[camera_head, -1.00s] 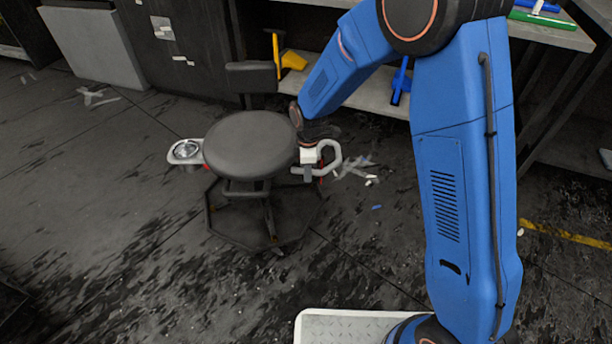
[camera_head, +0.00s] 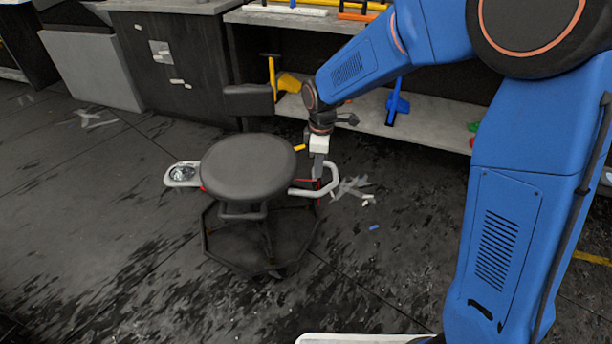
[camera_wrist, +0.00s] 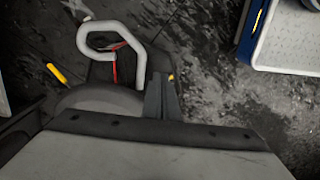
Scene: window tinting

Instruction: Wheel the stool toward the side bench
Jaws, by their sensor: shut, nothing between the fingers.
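The stool has a round black seat (camera_head: 248,167), a small backrest (camera_head: 249,100) behind it and a dark octagonal base (camera_head: 262,248) on the floor. A pale loop handle (camera_head: 328,181) sticks out at its right side; it also shows in the wrist view (camera_wrist: 84,38). A pale holder with a round dish (camera_head: 182,174) sticks out at its left. My gripper (camera_head: 318,172) points down at the seat's right, beside the handle. In the wrist view its fingers (camera_wrist: 163,92) are together and empty, close to the handle's lower end. Whether they touch it I cannot tell.
A dark bench cabinet (camera_head: 180,60) stands behind the stool. A low grey shelf (camera_head: 365,112) with yellow and blue tools is at the back right. Tape scraps (camera_head: 353,189) lie right of the handle. The floor left and in front is mostly clear.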

